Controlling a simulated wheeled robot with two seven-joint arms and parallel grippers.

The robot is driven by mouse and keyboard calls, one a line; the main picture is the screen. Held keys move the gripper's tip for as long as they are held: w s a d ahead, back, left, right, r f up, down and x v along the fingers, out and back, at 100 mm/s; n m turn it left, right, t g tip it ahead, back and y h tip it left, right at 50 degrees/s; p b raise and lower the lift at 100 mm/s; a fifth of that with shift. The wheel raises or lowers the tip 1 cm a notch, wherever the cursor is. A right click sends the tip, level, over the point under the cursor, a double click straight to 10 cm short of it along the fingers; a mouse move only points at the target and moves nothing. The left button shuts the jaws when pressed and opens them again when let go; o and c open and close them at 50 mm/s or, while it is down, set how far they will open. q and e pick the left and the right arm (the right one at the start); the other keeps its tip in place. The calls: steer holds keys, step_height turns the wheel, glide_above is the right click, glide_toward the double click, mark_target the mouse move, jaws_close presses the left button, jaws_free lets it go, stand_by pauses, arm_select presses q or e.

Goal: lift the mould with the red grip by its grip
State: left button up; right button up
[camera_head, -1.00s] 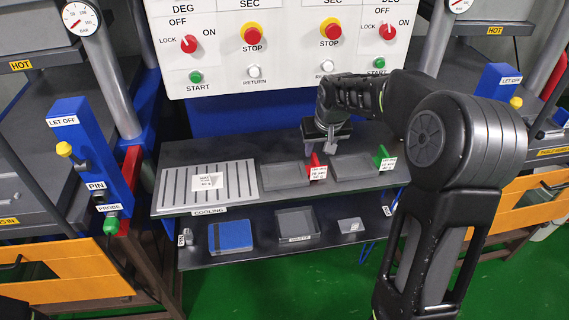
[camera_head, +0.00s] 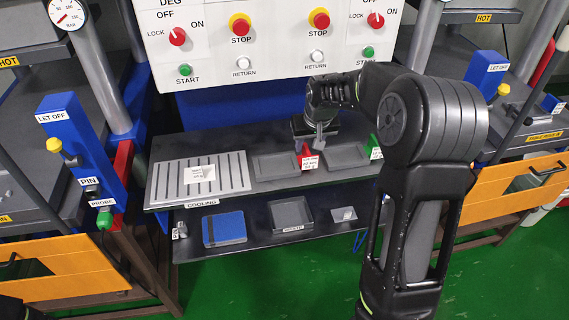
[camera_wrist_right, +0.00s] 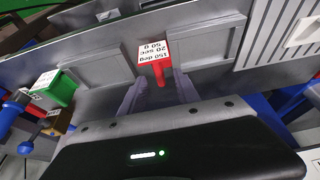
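The mould with the red grip (camera_head: 277,166) is a flat grey plate on the upper shelf; it also shows in the right wrist view (camera_wrist_right: 205,42). Its red grip (camera_head: 304,155) stands at its right end in the head view and carries a white label. In the right wrist view the red grip (camera_wrist_right: 158,74) lies between the spread fingers of my right gripper (camera_wrist_right: 158,92), with gaps on both sides. In the head view my right gripper (camera_head: 311,143) is just above and beside the red grip, open and empty. My left gripper is out of view.
A second grey mould (camera_head: 346,157) with a green grip (camera_head: 373,146) lies to the right. A slotted cooling plate (camera_head: 228,177) lies to the left. A blue pad (camera_head: 223,228) and a grey tray (camera_head: 308,225) sit on the lower shelf. A control panel (camera_head: 275,30) hangs behind.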

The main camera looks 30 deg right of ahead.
mark_target(307, 149)
steer(key=x, duration=0.4)
steer(key=shift+w+d+f+p, duration=0.1)
steer(key=shift+d+f+p, duration=0.05)
steer(key=shift+f+p, duration=0.15)
steer(key=shift+c, duration=0.4)
jaws_close()
steer(key=shift+r, duration=0.1)
stand_by(1.0)
